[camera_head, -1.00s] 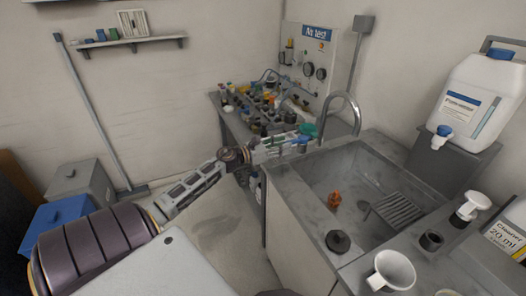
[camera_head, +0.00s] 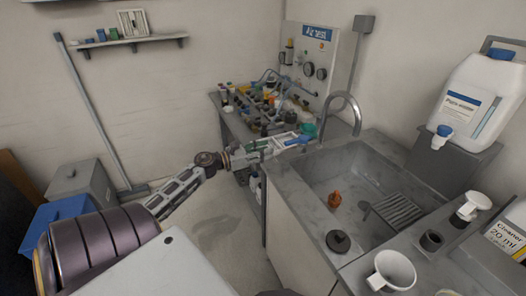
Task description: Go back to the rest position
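My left arm comes in from the lower left, and my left gripper (camera_head: 262,146) is at the near edge of the cluttered bench (camera_head: 238,126), just left of the sink. Small green, white and blue items lie by its fingertips. The fingers are too small and crowded to tell whether they are open, shut or touching anything. My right gripper is not in view.
The sink (camera_head: 350,170) holds an orange-brown item (camera_head: 335,199) and a drain rack (camera_head: 398,208). A faucet (camera_head: 343,112) rises behind. Bins (camera_head: 80,182) stand left; floor between is clear.

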